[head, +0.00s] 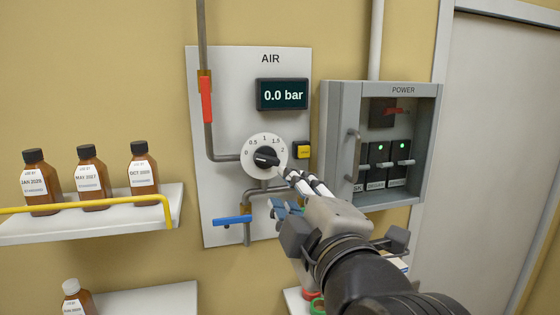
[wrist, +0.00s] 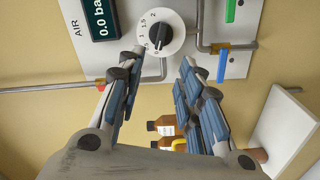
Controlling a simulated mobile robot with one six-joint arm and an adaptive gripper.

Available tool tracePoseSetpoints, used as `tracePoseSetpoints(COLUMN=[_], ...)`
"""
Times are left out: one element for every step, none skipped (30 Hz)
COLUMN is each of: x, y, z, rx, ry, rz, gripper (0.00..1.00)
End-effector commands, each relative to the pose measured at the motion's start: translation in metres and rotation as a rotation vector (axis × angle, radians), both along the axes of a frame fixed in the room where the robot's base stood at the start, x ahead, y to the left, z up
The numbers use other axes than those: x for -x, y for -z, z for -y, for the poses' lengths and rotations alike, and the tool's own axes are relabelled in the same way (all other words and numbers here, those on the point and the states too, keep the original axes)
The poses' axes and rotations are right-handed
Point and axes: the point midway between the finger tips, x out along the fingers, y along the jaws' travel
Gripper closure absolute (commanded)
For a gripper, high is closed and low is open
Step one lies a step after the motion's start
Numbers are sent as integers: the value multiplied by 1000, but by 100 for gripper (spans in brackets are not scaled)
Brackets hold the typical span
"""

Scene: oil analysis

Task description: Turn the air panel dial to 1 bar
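The air panel (head: 230,70) is a light grey plate on the wall, with a display (head: 283,95) reading 0.0 bar. Below it is the round white dial (head: 250,147) with a black knob, marked from 0 to 2. The dial also shows at the top of the wrist view (wrist: 176,30). My gripper (head: 281,188) is in front of the panel, just below and right of the dial. In the wrist view my gripper (wrist: 160,62) is open and empty, its fingers apart below the dial; contact with it cannot be told.
A red handle (head: 206,98) and a blue handle (head: 232,220) sit on pipes beside the dial. A yellow button (head: 303,151) is right of it. The grey power box (head: 342,110) juts out at right. A shelf (head: 100,225) with brown bottles stands left.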

Motion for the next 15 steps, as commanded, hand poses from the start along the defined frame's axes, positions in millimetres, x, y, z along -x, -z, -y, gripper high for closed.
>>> tracePoseSetpoints(x=[-11, -16, -25, -31, -36, -45, -51, -57, -65, -71, -77, -85, -91, -97, -104], y=[3, 3, 2, 2, 3, 2, 1, 1, 1, 1, 0, 1, 1, 1, 0], z=[-3, -5, -7, -9, -10, -13, -15, -16, -19, -20, -22, -24, -26, -28, -30], rx=[2, 3, 3, 2, 2, 2, 2, 2, 1, 1, 1, 1, 1, 1, 1], ry=[1, 0, 1, 0, 0, 0, 0, 0, 0, 0, -1, 0, 0, 0, 0], rz=[-4, -6, -6, -6, -6, -6, -6, -6, -6, -7, -6, -6, -6, -6, -5], gripper=[67, 67, 67, 67, 67, 67, 67, 67, 67, 67, 67, 67, 67, 67, 67])
